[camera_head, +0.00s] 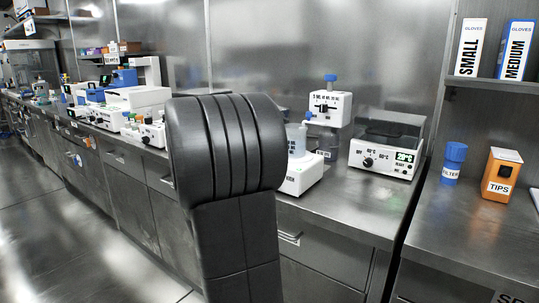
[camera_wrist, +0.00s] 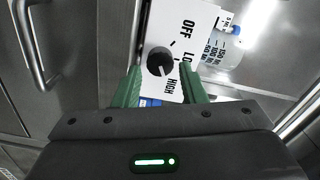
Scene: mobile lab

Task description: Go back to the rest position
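My gripper (camera_wrist: 160,88) shows in the wrist view with its two green fingers apart and nothing visibly held between them. Beyond the fingertips is a white device panel (camera_wrist: 200,20) with a black dial (camera_wrist: 160,62) marked OFF, LO and HIGH. The dial appears between the fingers, and I cannot tell whether they touch it. Part of the panel's lower edge is hidden by the fingers. In the head view my dark arm blocks the middle, and the gripper is hidden.
A graduated clear vessel (camera_wrist: 228,48) stands beside the panel. A metal drawer handle (camera_wrist: 36,45) is at the left. In the head view, a white heater box (camera_head: 385,155), blue filter bottle (camera_head: 453,163) and orange tips box (camera_head: 501,175) stand on the steel counter. Floor at left (camera_head: 60,240) is clear.

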